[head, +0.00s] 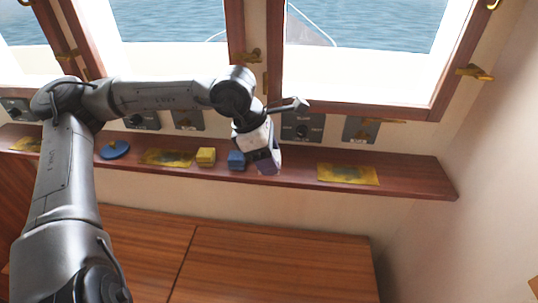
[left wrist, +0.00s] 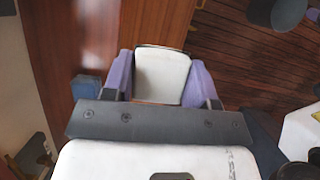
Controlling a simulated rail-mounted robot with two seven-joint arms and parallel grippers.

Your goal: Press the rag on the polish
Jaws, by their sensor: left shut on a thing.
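My left gripper (head: 268,166) is over the shelf's front edge, right of a blue block. In the left wrist view its two purple fingers (left wrist: 160,80) are closed on the sides of a pale, rounded block, which looks like the rag (left wrist: 161,77). In the head view the fingers mostly hide this block. A flat blue round tin (head: 115,150) with a brass-coloured middle, perhaps the polish, lies on the shelf well to the left, apart from the gripper. My right gripper is not in view.
The narrow wooden shelf (head: 420,178) also holds a yellow block (head: 205,157), a blue block (head: 236,160) and several flat yellow patches with dark smudges, one at right (head: 347,173). Switch panels (head: 302,127) and windows are behind. A wooden cabinet top (head: 280,265) is below.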

